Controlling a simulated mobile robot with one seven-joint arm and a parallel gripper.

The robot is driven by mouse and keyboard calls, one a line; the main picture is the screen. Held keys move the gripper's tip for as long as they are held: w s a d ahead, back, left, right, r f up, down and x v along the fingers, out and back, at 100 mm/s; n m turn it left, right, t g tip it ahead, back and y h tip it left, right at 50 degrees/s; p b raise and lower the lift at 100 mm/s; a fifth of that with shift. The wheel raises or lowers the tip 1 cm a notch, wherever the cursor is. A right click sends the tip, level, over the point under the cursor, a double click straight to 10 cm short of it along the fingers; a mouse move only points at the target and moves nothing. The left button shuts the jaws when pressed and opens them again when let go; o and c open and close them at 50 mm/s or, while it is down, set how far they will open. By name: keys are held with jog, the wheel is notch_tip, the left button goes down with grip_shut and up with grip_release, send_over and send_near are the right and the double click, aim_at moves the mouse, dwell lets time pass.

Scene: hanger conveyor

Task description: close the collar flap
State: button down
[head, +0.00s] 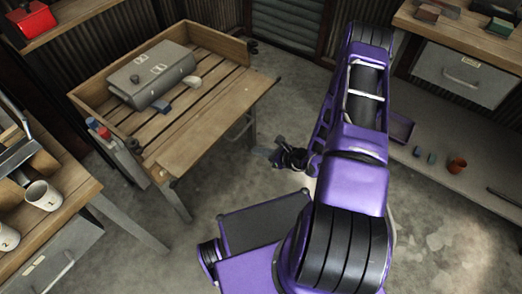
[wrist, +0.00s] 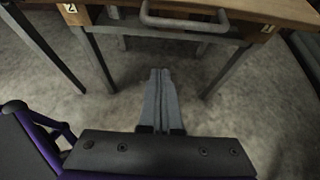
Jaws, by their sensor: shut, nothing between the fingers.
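I cannot make out a collar flap in either view. A grey box-like thing (head: 152,74) with small pale labels and a dark knob on top lies on the slatted wooden table (head: 205,128); whether it has a flap is too small to tell. My gripper (head: 262,151) is over open floor to the right of that table, apart from it. In the wrist view my gripper (wrist: 160,72) has its two grey fingers together and holds nothing. They point toward a wooden-topped table with a grey bar handle (wrist: 185,22), short of it.
A small blue-grey block (head: 164,107) and a pale piece (head: 192,81) lie beside the grey thing. A bench with white mugs (head: 43,196) stands at left. A drawer cabinet (head: 466,75) and low shelf (head: 470,170) stand at right. Floor between is clear.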

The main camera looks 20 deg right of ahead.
jog(key=w+a, duration=0.3)
jog(key=w, duration=0.2)
jog(key=shift+a+r+b, duration=0.4)
jog(key=shift+b, duration=0.05)
jog(key=shift+w, duration=0.1)
jog(key=shift+r+p, duration=0.5)
